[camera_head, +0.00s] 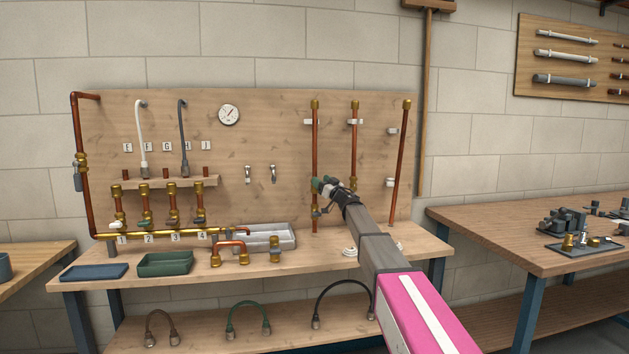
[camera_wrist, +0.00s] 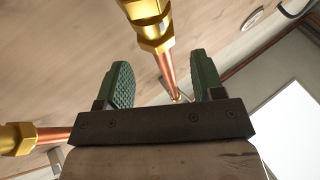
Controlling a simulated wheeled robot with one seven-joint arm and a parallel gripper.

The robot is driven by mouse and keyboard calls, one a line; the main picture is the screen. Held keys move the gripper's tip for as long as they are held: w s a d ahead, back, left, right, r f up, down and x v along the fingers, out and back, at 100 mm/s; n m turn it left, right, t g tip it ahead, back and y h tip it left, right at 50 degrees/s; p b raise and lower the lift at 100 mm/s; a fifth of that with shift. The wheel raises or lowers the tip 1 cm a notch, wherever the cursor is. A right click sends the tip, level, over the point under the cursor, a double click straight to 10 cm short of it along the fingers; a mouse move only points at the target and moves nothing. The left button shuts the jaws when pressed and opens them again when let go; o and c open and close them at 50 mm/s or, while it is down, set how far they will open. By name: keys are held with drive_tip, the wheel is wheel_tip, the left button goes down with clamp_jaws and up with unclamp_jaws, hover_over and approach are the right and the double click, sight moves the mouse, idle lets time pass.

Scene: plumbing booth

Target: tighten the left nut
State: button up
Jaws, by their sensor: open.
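My gripper (camera_head: 322,184) is at the leftmost of three upright copper pipes (camera_head: 315,145) on the right half of the board. In the wrist view my gripper (camera_wrist: 163,78) is open, with its green ridged pads apart. A brass hex nut (camera_wrist: 152,28) with a copper pipe (camera_wrist: 168,68) shows at the top, and the pipe runs into the gap between the pads. The pads do not visibly touch the nut. Another brass nut (camera_wrist: 16,138) on a copper pipe shows at the left edge. I cannot tell which of these is the left nut.
The wooden board (camera_head: 265,115) carries a gauge (camera_head: 229,114) and a row of numbered valves (camera_head: 172,205). The bench below holds a green tray (camera_head: 164,264), a blue tray (camera_head: 94,272), a grey tray (camera_head: 285,237) and a loose copper bend (camera_head: 230,246). Another table (camera_head: 545,240) stands right.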

drive_tip(key=w+a, duration=0.3)
drive_tip(key=shift+r, duration=0.1)
drive_tip(key=shift+w+a+r, duration=0.1)
drive_tip(key=shift+a, duration=0.05)
drive_tip(key=c, duration=0.9)
drive_tip(key=shift+c, duration=0.2)
